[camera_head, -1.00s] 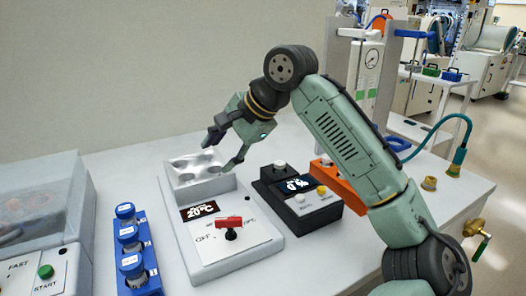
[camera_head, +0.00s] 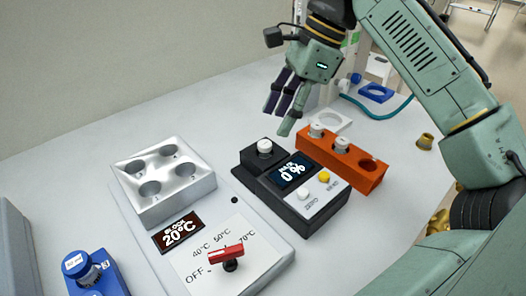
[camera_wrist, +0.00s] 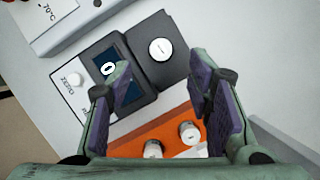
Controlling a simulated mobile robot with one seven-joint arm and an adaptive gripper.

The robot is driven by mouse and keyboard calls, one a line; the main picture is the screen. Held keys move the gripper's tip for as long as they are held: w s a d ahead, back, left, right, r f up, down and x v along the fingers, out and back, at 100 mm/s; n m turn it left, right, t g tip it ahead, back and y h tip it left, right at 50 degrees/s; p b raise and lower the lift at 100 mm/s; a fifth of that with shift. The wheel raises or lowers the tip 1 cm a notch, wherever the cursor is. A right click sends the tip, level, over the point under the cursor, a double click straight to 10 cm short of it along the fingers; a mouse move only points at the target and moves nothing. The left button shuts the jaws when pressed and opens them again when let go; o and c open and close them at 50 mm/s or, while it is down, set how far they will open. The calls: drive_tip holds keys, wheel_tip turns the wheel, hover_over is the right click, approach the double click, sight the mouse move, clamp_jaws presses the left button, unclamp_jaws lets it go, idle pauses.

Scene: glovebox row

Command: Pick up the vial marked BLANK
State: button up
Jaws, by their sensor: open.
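An orange rack (camera_head: 338,166) holds two white-capped vials: one in the far hole (camera_head: 316,130) and one in the middle hole (camera_head: 341,144). Its near hole is empty. A third light cap (camera_head: 264,147) stands in the black meter (camera_head: 297,194); it also shows in the wrist view (camera_wrist: 160,50). I cannot read BLANK on any cap. My gripper (camera_head: 279,113) is open and empty, pointing down above the back of the meter and the rack's far end. In the wrist view, the rack's two caps (camera_wrist: 189,132) lie low, between the fingers (camera_wrist: 163,82).
A grey heater block (camera_head: 165,212) with empty wells and a red knob stands left of the meter. A blue rack (camera_head: 98,272) with a capped bottle is at front left.

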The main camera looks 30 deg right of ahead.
sight(265, 143)
drive_tip(key=shift+p+x, duration=0.55)
drive_tip(key=shift+x, duration=2.5)
drive_tip(key=shift+w+a, duration=0.1)
drive_tip(key=shift+w, duration=0.05)
drive_tip(key=shift+c, duration=0.5)
clamp_jaws()
